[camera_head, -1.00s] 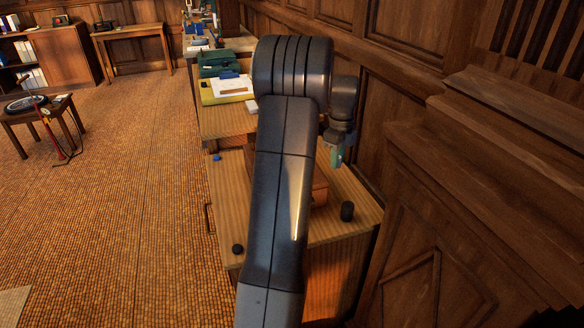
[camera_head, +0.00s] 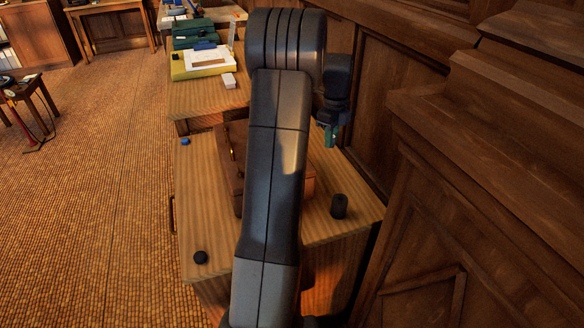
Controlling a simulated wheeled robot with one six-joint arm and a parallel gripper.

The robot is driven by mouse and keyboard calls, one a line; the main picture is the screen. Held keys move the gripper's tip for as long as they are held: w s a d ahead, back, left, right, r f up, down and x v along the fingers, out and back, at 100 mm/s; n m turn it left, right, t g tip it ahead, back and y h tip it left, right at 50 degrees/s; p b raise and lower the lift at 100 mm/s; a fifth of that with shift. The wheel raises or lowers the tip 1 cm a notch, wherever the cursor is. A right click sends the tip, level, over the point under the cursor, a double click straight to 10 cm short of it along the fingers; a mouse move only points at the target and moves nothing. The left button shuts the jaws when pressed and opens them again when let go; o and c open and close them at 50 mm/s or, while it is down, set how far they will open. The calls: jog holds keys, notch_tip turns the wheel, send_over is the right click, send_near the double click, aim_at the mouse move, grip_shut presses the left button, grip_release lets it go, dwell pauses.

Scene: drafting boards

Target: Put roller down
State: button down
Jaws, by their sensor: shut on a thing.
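My gripper (camera_head: 331,132) is at the end of my arm, right of centre, pointing down above the back right part of the wooden cabinet top (camera_head: 205,210). It is shut on a small green piece, taken to be the roller (camera_head: 332,138), which is mostly hidden by the jaws and too small to show its shape. The held piece appears clear of the cabinet top, near the panelled wall. My arm covers the middle of the cabinet top.
A brown wooden box (camera_head: 236,155) sits on the cabinet, partly behind my arm. A dark cylinder (camera_head: 339,206) stands at right and a black round thing (camera_head: 200,257) at front left. A small blue thing (camera_head: 185,141) lies at the left edge. Bare top lies at left.

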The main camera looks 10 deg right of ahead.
aim_at(328, 170)
notch_tip(328, 170, down, 9)
jog(key=shift+b, duration=0.55)
jog(key=c, duration=1.3)
grip_release()
jog(key=shift+f, duration=0.1)
notch_tip(328, 170, up, 12)
jog(key=shift+r+p, duration=0.2)
jog(key=shift+p, duration=0.7)
jog(key=shift+f, duration=0.1)
